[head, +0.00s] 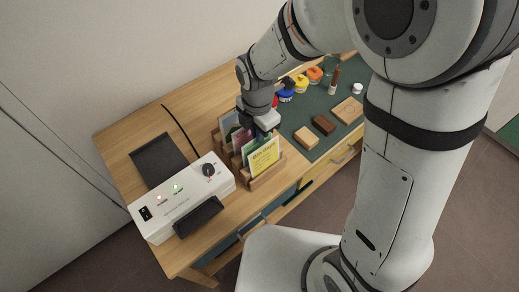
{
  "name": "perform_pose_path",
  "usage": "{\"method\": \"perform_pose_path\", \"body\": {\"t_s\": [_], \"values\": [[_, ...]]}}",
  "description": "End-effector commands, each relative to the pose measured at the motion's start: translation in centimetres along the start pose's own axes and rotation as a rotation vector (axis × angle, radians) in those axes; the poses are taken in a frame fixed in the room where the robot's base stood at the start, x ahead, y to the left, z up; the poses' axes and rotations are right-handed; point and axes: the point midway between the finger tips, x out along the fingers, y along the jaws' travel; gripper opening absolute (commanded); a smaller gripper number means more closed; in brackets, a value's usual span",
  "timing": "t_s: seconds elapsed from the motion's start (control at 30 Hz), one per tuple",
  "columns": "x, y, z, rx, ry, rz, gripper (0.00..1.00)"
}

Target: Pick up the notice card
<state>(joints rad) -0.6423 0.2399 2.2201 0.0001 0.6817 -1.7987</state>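A yellow card with a printed heading and lines (263,158) stands at the front of a wooden rack (268,178) on the desk; its text is too small to read, so I cannot be sure it is the notice card. Other cards, greenish and pale ones (230,124), stand in slots behind it. My gripper (262,131) points down over the rack, close to the tops of the cards. Its fingers are small and partly hidden, so I cannot tell whether they are open or hold a card.
A white box with a knob and lights (180,197) stands left of the rack, a dark flat pad (158,158) behind it. On the green mat (312,108) to the right are wooden blocks (306,138), a small brown bottle (334,82) and colored pots (301,83).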

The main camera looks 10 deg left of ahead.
Motion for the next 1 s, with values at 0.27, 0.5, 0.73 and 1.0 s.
{"method": "perform_pose_path", "body": {"t_s": [0.27,0.5,0.73,1.0], "values": [[3.8,0.1,-0.1,0.003,0.001,-0.004,0.09],[5.0,0.1,0.0,0.004,0.0,0.001,0.09],[4.9,0.1,0.0,0.005,0.0,0.001,0.01],[4.9,0.1,0.0,0.006,0.0,0.0,0.0]]}}
